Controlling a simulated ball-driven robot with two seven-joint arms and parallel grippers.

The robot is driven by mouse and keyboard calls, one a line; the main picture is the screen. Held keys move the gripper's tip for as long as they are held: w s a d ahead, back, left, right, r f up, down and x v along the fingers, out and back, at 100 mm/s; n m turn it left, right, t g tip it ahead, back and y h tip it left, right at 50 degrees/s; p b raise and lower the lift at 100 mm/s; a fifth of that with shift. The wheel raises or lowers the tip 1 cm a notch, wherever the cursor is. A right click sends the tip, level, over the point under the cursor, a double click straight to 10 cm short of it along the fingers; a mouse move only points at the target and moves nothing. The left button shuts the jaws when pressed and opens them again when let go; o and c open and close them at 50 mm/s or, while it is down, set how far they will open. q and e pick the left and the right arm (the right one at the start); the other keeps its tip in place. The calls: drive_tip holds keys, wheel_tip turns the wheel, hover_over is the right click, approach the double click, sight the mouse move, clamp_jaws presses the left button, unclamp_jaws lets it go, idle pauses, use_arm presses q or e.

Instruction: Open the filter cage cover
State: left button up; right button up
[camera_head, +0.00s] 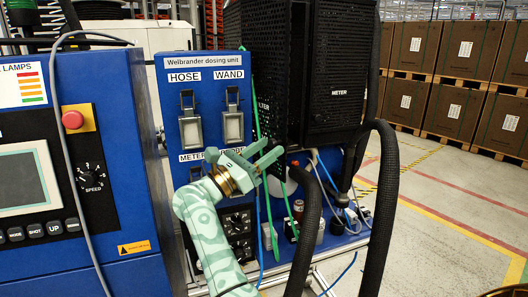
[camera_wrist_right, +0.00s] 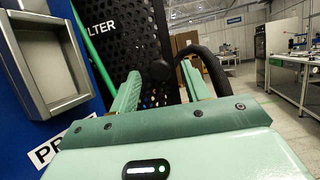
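The filter cage (camera_head: 268,60) is a black perforated-mesh box at the top of the blue dosing unit. Its label shows only in part, ending in "LTER", in the right wrist view. Its mesh cover (camera_wrist_right: 130,35) looks closed. A round black knob (camera_wrist_right: 158,70) shows in front of the mesh. My right gripper (camera_head: 272,154) is below the cage front in the head view. In the right wrist view its two green fingers (camera_wrist_right: 160,78) are apart, with the knob seen between their tips. I cannot tell whether they touch it. My left gripper is not in view.
A black METER box (camera_head: 338,75) stands right of the cage. Thick black hoses (camera_head: 385,200) hang close to the right of my gripper. HOSE and WAND holders (camera_head: 233,126) and a control cabinet (camera_head: 110,180) are to the left. Open floor lies right, before stacked boxes (camera_head: 455,110).

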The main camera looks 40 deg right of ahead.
drive_tip(key=b+v, duration=0.3)
drive_tip(key=v, duration=1.3)
drive_tip(key=shift+a, duration=0.15)
drive_tip(key=shift+c, duration=0.4)
